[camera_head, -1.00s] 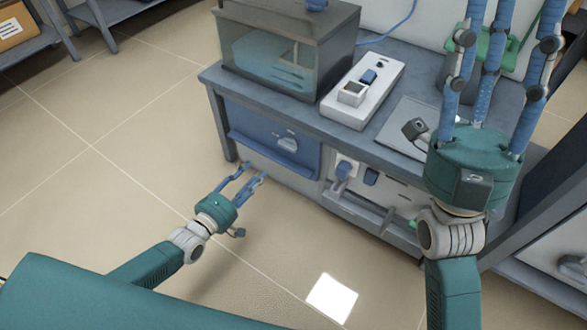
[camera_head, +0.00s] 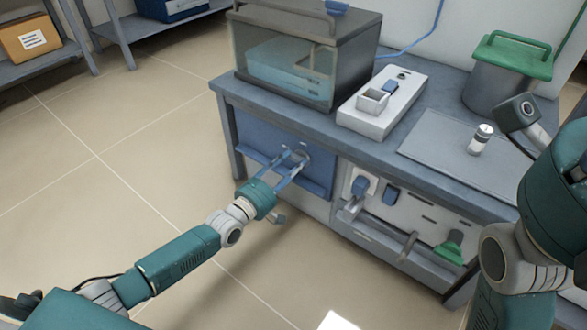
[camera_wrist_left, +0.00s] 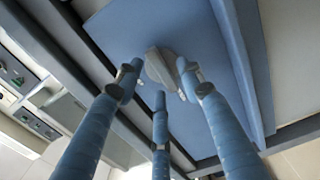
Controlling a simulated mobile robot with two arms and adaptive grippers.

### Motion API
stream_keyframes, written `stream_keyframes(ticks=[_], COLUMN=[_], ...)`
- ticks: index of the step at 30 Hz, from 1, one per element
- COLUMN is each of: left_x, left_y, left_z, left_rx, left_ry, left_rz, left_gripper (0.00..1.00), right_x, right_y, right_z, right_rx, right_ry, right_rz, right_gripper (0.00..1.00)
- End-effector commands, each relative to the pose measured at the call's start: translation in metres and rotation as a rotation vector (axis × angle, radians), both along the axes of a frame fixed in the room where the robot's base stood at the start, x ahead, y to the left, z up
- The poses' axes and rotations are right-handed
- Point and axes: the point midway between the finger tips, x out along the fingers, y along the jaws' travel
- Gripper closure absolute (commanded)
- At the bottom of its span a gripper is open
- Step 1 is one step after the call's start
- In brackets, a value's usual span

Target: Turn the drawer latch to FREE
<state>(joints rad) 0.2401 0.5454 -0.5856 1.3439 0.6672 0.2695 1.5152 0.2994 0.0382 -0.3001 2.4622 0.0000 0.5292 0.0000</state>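The drawer latch (camera_head: 302,155) is a small pale grey knob on a blue drawer front (camera_head: 262,138) under the bench top. My left gripper (camera_head: 294,160) is at the latch, its blue fingers reaching to it and partly hiding it. In the left wrist view, the latch (camera_wrist_left: 160,66) is a rounded grey handle between the spread fingertips of the left gripper (camera_wrist_left: 159,82). The fingers look open around it; I cannot tell whether they touch it.
On the bench (camera_head: 400,160) stand a glass-sided box (camera_head: 290,62), a white socket unit (camera_head: 385,112), a small white vial (camera_head: 481,138) and a green-lidded pot (camera_head: 508,70). A panel (camera_head: 400,218) with a blue plug is right of the drawer. The floor at left is clear.

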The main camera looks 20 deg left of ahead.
Motion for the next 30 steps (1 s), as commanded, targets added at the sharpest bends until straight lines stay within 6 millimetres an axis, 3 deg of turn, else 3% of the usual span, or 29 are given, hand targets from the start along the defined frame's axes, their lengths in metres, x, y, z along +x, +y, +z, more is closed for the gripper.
stream_keyframes(ticks=[12,18,30], left_x=[0.0091,0.0090,0.0087], left_y=[-0.0030,-0.0030,-0.0032], left_z=[0.0001,0.0001,0.0007], left_rx=[0.001,0.001,0.047], left_ry=[0.001,0.001,-0.016], left_rz=[0.000,0.001,0.001], left_gripper=[0.61,1.00,1.00], right_x=[-0.0040,-0.0042,-0.0046], right_y=[0.0005,0.0005,0.0002], right_z=[0.0024,0.0022,0.0047], right_rx=[-0.001,-0.001,0.000], right_ry=[-0.016,-0.016,-0.018], right_rz=[-0.001,-0.001,0.000], right_gripper=[0.60,0.60,0.60])
